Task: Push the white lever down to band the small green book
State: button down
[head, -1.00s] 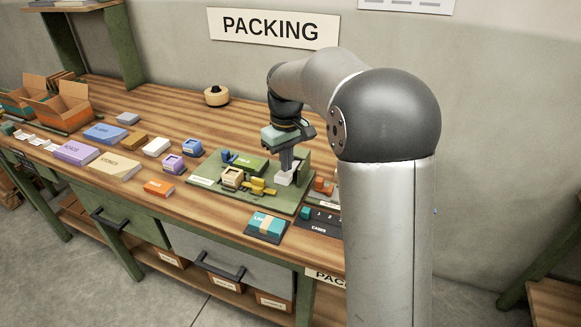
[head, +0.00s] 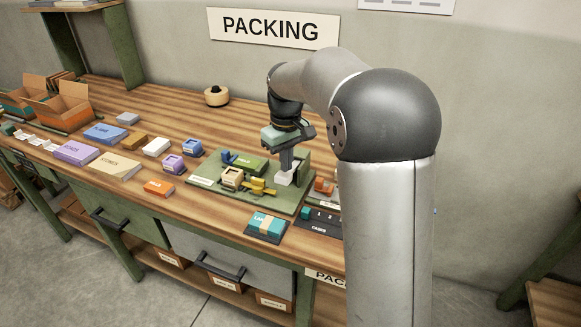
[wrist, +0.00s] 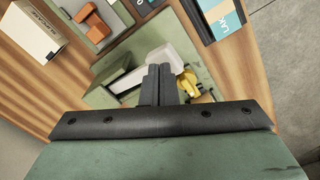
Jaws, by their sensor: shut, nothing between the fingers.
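The small green book (head: 248,164) lies on the green banding board (head: 206,183), left of my gripper. The white lever (head: 286,177) stands at the right part of the board, directly below my fingers. My gripper (head: 287,168) points down, shut and empty, with its tips at or just above the lever's top; I cannot tell whether they touch. In the wrist view my shut fingers (wrist: 159,74) cover part of the white lever (wrist: 178,50), and the green book is not clearly seen.
A yellow part (head: 259,186) and a beige block (head: 232,177) are on the board. A banded teal book (head: 268,224) lies in front. An orange piece (head: 324,185) sits to the right, close to my arm. Several books and boxes lie to the left.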

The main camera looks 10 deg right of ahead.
aim_at(287, 175)
jog(key=shift+f+b, duration=2)
jog(key=shift+f, duration=1.35)
jog(key=shift+r, duration=0.15)
dwell(0.5)
notch_tip(287, 175, up, 9)
jog(key=p, duration=0.7)
jog(key=shift+p, duration=0.3)
jog(key=s+f+m, duration=0.2)
jog(key=s, duration=1.3)
jog(key=s+f+m, duration=0.2)
jog(key=s, duration=1.3)
jog(key=shift+a+m, duration=0.25)
jog(key=shift+m, duration=0.05)
